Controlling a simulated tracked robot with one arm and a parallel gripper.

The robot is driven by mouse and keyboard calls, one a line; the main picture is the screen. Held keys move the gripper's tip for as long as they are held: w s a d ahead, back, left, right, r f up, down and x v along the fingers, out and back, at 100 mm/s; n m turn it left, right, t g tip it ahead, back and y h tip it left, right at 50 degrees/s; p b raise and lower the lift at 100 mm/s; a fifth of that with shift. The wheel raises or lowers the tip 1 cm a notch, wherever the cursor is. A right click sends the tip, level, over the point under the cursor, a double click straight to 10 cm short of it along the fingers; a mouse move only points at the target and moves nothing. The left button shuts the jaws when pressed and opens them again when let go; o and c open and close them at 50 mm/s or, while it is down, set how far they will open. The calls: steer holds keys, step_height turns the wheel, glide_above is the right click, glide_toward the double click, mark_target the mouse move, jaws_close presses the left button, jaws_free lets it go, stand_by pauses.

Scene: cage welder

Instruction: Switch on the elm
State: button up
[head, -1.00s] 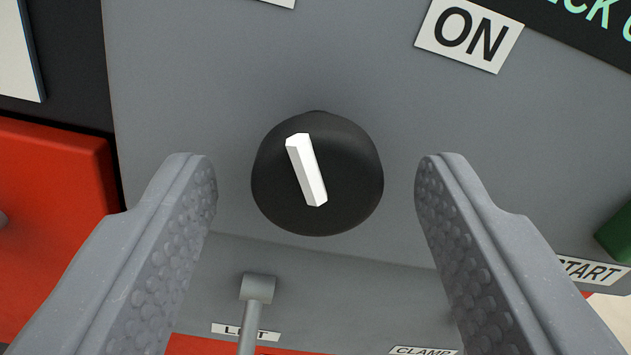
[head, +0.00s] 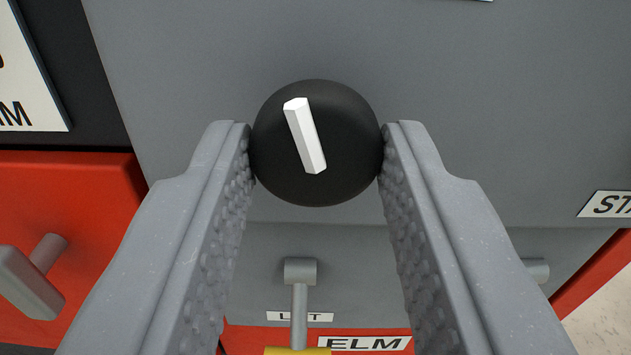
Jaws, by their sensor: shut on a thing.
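A round black knob (head: 275,160) with a white pointer bar (head: 305,136) sits on a grey panel. The pointer's upper end leans a little to the left of straight up in the picture. My gripper (head: 316,152) is shut on the knob, one finger touching its left side and the other its right. A white label reading ELM (head: 365,343) is at the bottom, on a red surface. The ON label is out of view now.
A grey lever (head: 299,305) stands below the knob, near a partly covered label (head: 285,316). A red box with a grey handle (head: 30,280) is at the left. A cut-off label beginning STA (head: 610,204) is at the right. The grey panel (head: 440,70) around the knob is bare.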

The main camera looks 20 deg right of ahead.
steer(key=m, duration=0.5)
steer(key=shift+d+m+b, duration=0.1)
steer(key=shift+m+b, duration=0.95)
steer(key=shift+m, duration=1.05)
steer(key=shift+d, duration=0.1)
steer(key=o, duration=1)
steer(key=shift+c, duration=0.2)
steer(key=shift+s, duration=0.1)
steer(key=shift+s+a, duration=0.2)
steer(key=p+v, duration=0.2)
steer(key=v, duration=1.1)
